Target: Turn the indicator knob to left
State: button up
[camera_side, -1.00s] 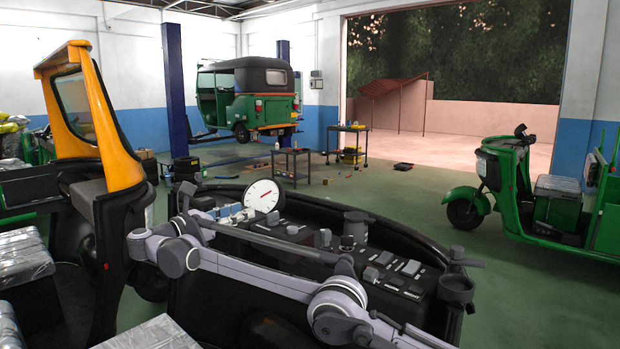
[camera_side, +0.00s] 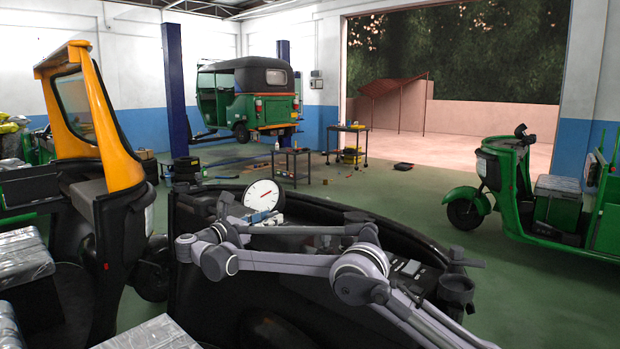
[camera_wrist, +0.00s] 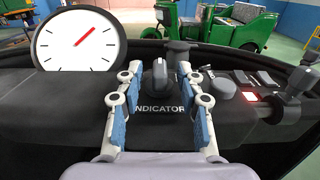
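The indicator knob (camera_wrist: 159,77) is a dark, rounded knob with a raised grip on the dashboard. It stands just beyond the printed word INDICATOR in the wrist view, and its grip looks roughly upright. My gripper (camera_wrist: 160,72) is open, with one blue-padded finger on each side of the knob. Gaps show between both fingertips and the knob, so it does not look held. In the side view my arm covers the middle of the dashboard, and the knob cannot be made out there.
A round white dial with a red needle (camera_wrist: 80,40) stands left of the knob; it also shows in the side view (camera_side: 264,195). A dark stalk (camera_wrist: 177,52) rises close behind the knob.

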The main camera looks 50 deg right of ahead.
jog(key=shift+d, duration=0.95)
grip_shut()
jog(key=shift+n+t, duration=0.4)
jog(key=shift+t, duration=0.2)
jog(key=n+t+y, duration=0.1)
jog(key=n+t, duration=0.2)
jog(key=t, duration=0.1)
jog(key=shift+s+t, duration=0.1)
jog(key=shift+t, duration=0.2)
jog(key=shift+n+t+y, duration=0.5)
jog(key=shift+n+t, duration=0.3)
jog(key=shift+t, duration=0.7)
jog(key=shift+a, duration=0.1)
